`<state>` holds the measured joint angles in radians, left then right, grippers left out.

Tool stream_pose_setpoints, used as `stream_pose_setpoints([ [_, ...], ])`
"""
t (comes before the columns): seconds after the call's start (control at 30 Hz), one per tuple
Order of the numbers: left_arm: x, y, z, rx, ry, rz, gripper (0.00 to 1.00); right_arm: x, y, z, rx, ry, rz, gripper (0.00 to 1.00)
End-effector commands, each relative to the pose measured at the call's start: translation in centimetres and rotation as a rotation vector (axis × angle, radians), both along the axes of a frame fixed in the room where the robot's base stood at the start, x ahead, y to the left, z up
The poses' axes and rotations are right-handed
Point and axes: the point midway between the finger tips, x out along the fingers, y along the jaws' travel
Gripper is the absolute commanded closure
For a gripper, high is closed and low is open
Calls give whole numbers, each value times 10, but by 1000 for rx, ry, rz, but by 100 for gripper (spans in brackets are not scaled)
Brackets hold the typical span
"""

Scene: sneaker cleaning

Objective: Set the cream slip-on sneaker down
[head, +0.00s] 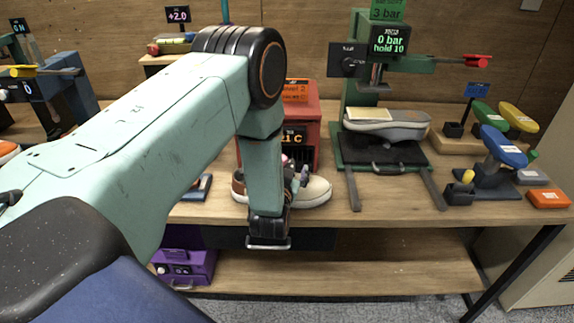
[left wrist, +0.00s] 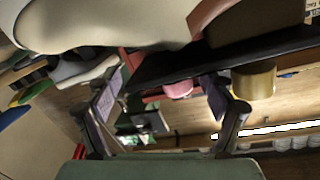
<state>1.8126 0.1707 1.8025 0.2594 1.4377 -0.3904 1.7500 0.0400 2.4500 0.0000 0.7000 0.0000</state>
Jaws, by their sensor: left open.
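The cream slip-on sneaker (head: 316,190) is on the workbench in front of the red box, its cream toe to the right and a brown heel part at the left. My left forearm hides its middle. My left gripper (head: 299,176) is by the sneaker, mostly hidden behind my own arm. In the left wrist view, the two fingers of my left gripper (left wrist: 165,100) stand apart with nothing clearly between them. The cream sneaker (left wrist: 100,22) fills the top of that view, close by the fingers. My right gripper does not show.
A red box (head: 308,112) with a temperature display stands behind the sneaker. To the right, a green press (head: 358,95) holds a grey-and-white shoe (head: 395,124). Coloured brushes (head: 503,147) stand at the far right. The bench front (head: 390,211) is clear right of the sneaker.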

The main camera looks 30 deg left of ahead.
Motion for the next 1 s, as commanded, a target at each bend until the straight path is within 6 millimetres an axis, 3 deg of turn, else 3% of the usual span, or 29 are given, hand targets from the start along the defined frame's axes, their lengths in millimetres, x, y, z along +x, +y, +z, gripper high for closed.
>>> stream_pose_setpoints([
  [0.33, -10, -5, 1, -1, 2, 1, 18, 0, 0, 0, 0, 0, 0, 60],
  [0.8, -88, -40, 12, 2, 3, -3, 18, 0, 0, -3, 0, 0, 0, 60],
  [1.0, -106, -48, 15, 0, 0, -1, 18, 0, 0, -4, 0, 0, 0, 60],
])
